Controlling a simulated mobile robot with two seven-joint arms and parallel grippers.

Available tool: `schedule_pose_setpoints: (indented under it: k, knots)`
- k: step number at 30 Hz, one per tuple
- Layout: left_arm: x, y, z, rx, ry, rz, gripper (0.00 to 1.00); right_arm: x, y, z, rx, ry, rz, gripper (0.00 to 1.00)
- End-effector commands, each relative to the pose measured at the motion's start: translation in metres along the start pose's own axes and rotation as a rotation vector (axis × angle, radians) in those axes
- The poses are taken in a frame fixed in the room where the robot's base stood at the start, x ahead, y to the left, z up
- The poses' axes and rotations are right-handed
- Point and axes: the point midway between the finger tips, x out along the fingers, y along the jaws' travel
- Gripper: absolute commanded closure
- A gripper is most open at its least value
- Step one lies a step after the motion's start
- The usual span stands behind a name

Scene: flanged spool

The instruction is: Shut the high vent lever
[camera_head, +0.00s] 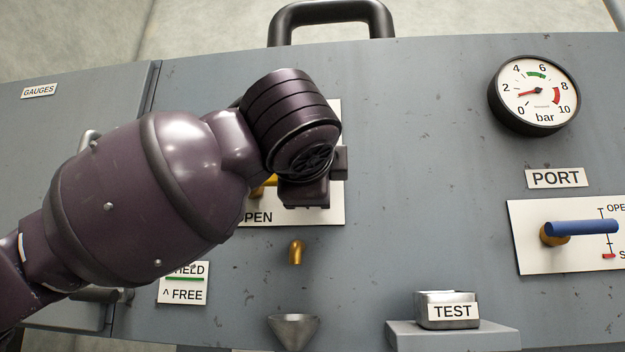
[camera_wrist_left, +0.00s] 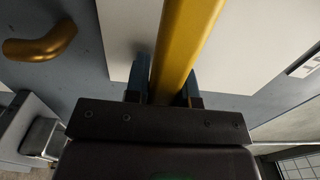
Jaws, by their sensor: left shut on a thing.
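A yellow lever (camera_head: 262,187) sits on a white plate (camera_head: 332,212) in the head view, mostly hidden behind my left wrist and gripper. The plate's visible lettering reads "PEN", its first letter cut off; the name label is hidden. My left gripper (camera_head: 312,187) is at this lever. In the left wrist view the yellow lever (camera_wrist_left: 188,40) runs between the two blue-grey fingers of my left gripper (camera_wrist_left: 165,88), which is shut on it. The lever's angle against the plate's marks cannot be read. My right gripper is not in view.
A blue-handled lever (camera_head: 582,227) sits under the PORT label (camera_head: 556,178) at right. A pressure gauge (camera_head: 534,95) is above it. A brass spout (camera_head: 295,252) points down over a funnel (camera_head: 293,329). A TEST box (camera_head: 448,310) stands on a ledge. A black handle (camera_head: 332,12) tops the panel.

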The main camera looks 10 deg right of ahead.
Motion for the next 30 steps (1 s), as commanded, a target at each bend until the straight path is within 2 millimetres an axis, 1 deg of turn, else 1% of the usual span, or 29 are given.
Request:
schedule_pose_setpoints:
  k: [3,4,6,9,17,20,23,30]
  knots:
    - [0.0,0.002,-0.001,0.008,0.003,0.002,1.0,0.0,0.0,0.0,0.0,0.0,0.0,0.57]
    - [0.0,0.002,-0.001,0.008,0.003,0.002,0.75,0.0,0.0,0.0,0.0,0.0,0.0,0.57]
    - [0.0,0.002,-0.001,0.007,0.003,0.002,0.65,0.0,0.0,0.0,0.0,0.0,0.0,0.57]
    - [0.0,0.002,-0.001,0.006,0.002,0.002,0.51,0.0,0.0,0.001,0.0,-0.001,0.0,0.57]
    - [-0.001,0.001,-0.001,0.003,0.001,0.001,0.51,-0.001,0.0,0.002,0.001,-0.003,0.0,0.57]
    - [-0.006,0.001,-0.001,0.003,0.001,0.0,0.51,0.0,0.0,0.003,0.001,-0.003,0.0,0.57]
    - [-0.017,0.001,-0.001,0.003,0.002,-0.002,0.51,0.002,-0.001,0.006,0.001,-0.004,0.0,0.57]
    - [-0.06,0.003,-0.001,0.005,0.003,-0.002,0.51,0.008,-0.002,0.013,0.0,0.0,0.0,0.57]
